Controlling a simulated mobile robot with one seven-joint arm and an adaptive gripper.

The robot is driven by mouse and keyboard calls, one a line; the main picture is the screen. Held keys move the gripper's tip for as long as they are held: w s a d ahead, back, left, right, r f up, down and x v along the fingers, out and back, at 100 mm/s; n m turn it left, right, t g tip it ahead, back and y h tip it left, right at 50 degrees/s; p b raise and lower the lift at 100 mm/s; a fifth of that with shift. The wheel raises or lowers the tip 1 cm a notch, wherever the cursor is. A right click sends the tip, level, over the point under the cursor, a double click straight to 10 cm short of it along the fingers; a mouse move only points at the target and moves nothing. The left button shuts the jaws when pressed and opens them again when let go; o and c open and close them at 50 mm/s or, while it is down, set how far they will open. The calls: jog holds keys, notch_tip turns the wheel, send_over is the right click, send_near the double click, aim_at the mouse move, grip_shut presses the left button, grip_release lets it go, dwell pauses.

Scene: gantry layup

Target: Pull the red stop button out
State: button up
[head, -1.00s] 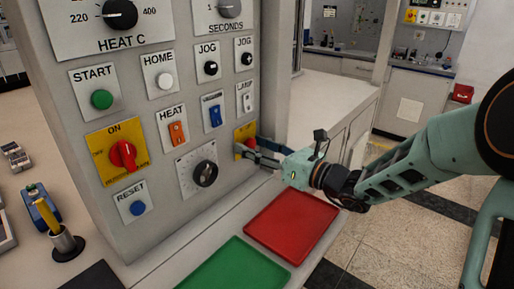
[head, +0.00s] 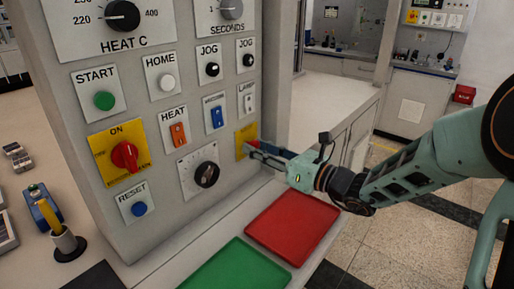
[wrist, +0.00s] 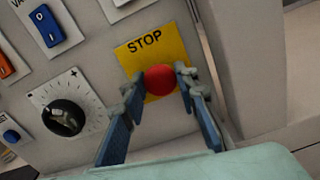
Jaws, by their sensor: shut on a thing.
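The red stop button (wrist: 160,80) sits on a yellow plate (wrist: 152,50) marked STOP in the wrist view. My gripper (wrist: 159,85) has one finger on each side of the button and is shut on it. In the head view, my gripper (head: 250,149) reaches the yellow plate (head: 245,135) at the lower right of the panel from the right. There the fingers hide most of the button. How far the button stands out from the plate cannot be told.
The panel holds a dark dial (wrist: 64,117), a blue switch (wrist: 46,27) and a red ON knob (head: 125,156) left of the gripper. A red tray (head: 292,227) and a green tray (head: 235,268) lie on the ledge below. Right of the panel's edge is open room.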

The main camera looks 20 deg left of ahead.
jog(key=shift+s+d, duration=0.1)
jog(key=shift+d, duration=0.1)
jog(key=o, duration=1.2)
